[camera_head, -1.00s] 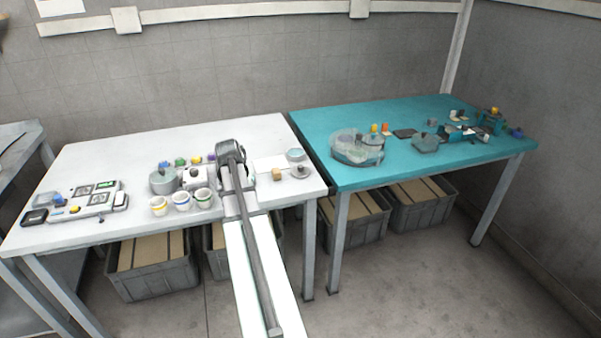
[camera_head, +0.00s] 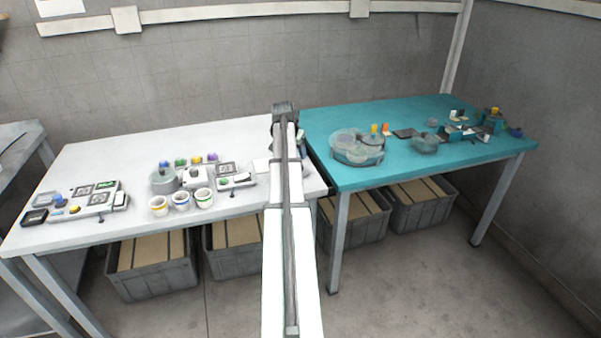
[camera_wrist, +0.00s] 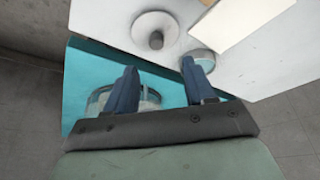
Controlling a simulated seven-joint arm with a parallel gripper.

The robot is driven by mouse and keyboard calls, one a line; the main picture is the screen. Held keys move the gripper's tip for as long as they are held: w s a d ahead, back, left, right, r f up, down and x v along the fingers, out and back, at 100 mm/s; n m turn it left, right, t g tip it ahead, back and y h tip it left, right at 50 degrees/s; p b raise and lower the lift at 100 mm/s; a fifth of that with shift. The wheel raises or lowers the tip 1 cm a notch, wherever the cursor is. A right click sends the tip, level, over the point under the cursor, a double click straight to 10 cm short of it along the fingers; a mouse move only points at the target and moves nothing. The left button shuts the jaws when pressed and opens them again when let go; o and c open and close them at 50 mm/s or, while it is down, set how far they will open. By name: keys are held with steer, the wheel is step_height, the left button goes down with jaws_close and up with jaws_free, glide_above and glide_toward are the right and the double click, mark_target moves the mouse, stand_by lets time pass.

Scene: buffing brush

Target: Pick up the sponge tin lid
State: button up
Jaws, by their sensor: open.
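In the wrist view a round pale lid with a grey knob (camera_wrist: 141,25), which I take to be the sponge tin lid, lies on the white table beyond my fingertips. My gripper (camera_wrist: 160,72) is open, its two blue fingers apart with nothing between them. A round, shallow tin (camera_wrist: 204,66) is partly hidden behind the right finger. In the head view my gripper (camera_head: 285,112) is over the right end of the white table, and my arm hides the lid there.
A pale sheet (camera_wrist: 238,20) lies beside the lid. The teal table (camera_head: 400,170) adjoins on the right, with a clear round container (camera_head: 357,147) near its left side. Several cups, including a white cup (camera_head: 203,197), and a grey pot (camera_head: 163,181) stand left of my arm.

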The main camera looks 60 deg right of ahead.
steer(key=shift+s+a+x, duration=0.1)
steer(key=shift+s+x, duration=0.05)
steer(key=shift+x, duration=1.85)
steer(key=shift+s+a+x, duration=0.1)
steer(key=shift+x, duration=1.95)
steer(key=shift+c, duration=0.5)
jaws_close()
